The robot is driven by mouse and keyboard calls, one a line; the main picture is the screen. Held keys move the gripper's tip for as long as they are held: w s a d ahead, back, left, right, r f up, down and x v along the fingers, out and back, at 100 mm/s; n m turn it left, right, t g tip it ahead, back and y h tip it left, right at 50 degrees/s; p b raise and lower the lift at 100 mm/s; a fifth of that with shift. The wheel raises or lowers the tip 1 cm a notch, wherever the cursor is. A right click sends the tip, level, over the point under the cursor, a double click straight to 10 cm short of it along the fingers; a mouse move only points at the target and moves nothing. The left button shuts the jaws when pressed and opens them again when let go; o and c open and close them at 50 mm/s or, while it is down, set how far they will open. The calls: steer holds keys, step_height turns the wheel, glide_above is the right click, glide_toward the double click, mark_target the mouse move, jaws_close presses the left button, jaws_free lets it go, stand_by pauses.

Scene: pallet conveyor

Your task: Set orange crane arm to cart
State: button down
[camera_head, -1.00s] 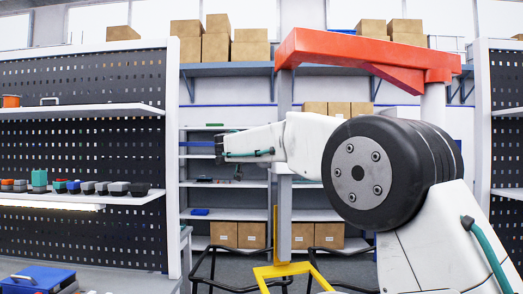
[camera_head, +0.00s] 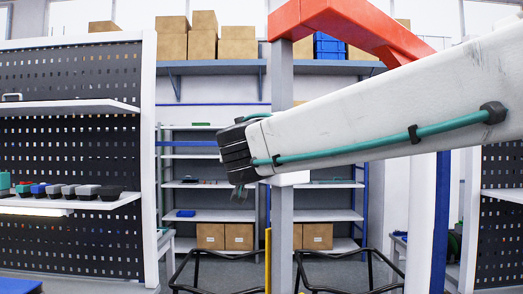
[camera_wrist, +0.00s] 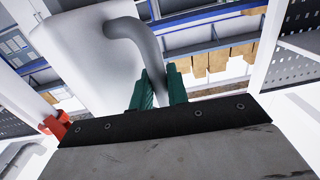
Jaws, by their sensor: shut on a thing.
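The orange crane arm (camera_head: 335,22) runs across the upper middle of the head view, from above a grey post (camera_head: 281,90) toward the upper right. Its right end is partly hidden by my white arm. In the wrist view, the green fingers of my gripper (camera_wrist: 158,90) are shut on a grey bent handle (camera_wrist: 148,45). The handle is fixed to a white rounded body (camera_wrist: 92,58). In the head view the fingers are mostly hidden behind my dark wrist end, left of the post. I cannot identify the cart with certainty.
Black tubular frames (camera_head: 330,290) stand low in front, beside a yellow post part (camera_head: 267,258). A perforated panel with shelves (camera_head: 75,107) is at left. A rack with boxes (camera_head: 238,236) stands behind. A white column stands at right.

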steer(key=shift+s+r, duration=0.1)
steer(key=shift+r, duration=0.05)
steer(key=c, duration=1.4)
jaws_free()
steer(key=shift+c, duration=0.2)
steer(key=s, duration=0.8)
steer(key=shift+d, duration=0.1)
